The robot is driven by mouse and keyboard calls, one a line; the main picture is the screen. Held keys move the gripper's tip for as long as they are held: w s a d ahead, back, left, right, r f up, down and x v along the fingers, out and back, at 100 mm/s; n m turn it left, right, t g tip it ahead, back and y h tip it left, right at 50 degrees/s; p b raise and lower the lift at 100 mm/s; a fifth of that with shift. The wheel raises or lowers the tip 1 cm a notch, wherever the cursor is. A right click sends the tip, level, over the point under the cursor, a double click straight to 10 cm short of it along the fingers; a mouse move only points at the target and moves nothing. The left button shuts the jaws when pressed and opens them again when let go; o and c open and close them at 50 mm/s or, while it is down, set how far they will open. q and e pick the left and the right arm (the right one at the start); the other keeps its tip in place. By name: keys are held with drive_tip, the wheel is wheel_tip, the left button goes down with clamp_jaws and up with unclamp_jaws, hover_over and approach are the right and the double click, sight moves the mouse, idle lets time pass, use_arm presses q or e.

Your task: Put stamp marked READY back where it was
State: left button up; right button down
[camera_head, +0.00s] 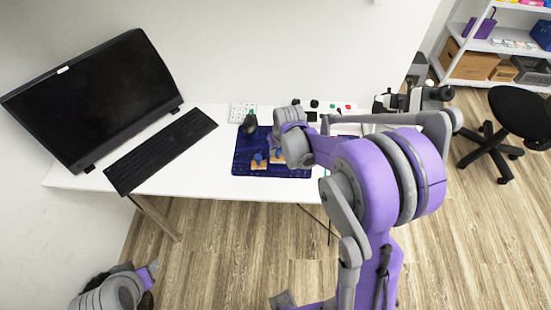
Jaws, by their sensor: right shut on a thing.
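My right arm reaches from the lower right over the desk, and its gripper (275,142) is down at the dark blue mat (240,167). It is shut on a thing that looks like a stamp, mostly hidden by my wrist. Small stamps with wooden bases and blue knobs, one at the left (258,161) and one right beside the gripper (277,158), show on the mat. Their labels are too small to read, so I cannot tell which is marked READY. My left gripper (148,275) is low at the lower left, away from the desk; its jaws are unclear.
A monitor (95,95) and a black keyboard (160,150) fill the desk's left side. A dark mouse-like thing (249,124) and a white keypad-like thing (241,111) lie behind the mat. Small items (332,105) line the back edge. An office chair (520,115) stands right.

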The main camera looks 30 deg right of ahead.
sight(278, 156)
drive_tip(key=shift+f, duration=2.2)
drive_tip(key=shift+f, duration=0.2)
drive_tip(key=c, duration=0.6)
unclamp_jaws()
drive_tip(key=shift+o, duration=0.2)
drive_tip(key=shift+r, duration=0.1)
